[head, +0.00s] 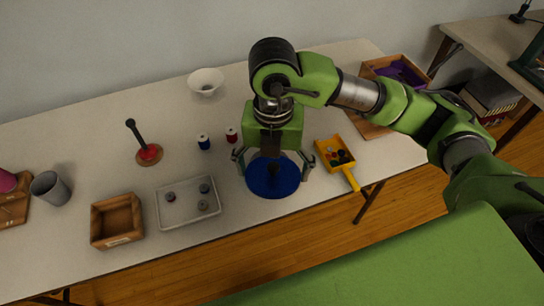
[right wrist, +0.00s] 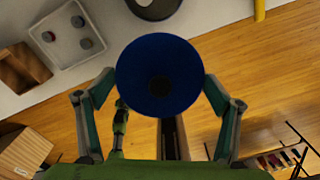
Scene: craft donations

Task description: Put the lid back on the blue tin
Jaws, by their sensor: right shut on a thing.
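The blue lid (head: 275,188) is a round disc with a dark knob in its middle. My right gripper (head: 273,166) is shut on it, with one finger at each side of the disc. The tin is not clearly seen in the head view.
A grey tray (head: 187,221) with several small round things and a wooden box (head: 117,239) stand to the left. A yellow scoop (head: 336,153) lies to the right.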

